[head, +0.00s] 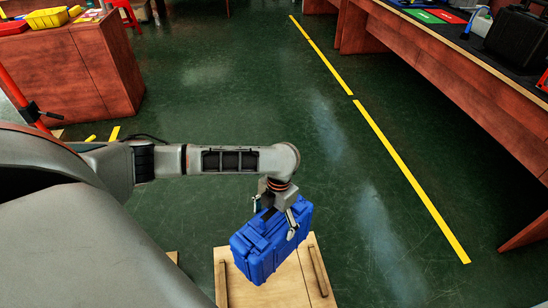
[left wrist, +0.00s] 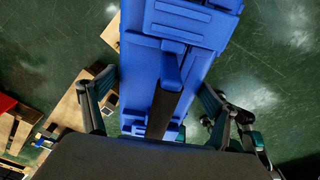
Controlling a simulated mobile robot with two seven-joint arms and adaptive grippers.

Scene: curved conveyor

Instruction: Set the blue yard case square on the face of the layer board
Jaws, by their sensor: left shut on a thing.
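The blue yard case (head: 272,248) hangs from my left gripper (head: 275,214), which is shut on its top handle. In the left wrist view the case (left wrist: 182,55) runs up from between the fingers of the gripper (left wrist: 163,108). The layer board (head: 297,284) is a pale wooden panel on the floor with a dark batten along each side. The case is over the board's back and left part, turned at an angle to the battens. Its lower end hides part of the board. I cannot tell whether they touch. My right gripper is not in view.
A red-brown bench (head: 75,75) with a yellow bin (head: 47,19) stands at the back left. A long workbench (head: 440,75) with a black case (head: 518,40) runs along the right. Yellow floor lines (head: 410,180) cross the open green floor between them.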

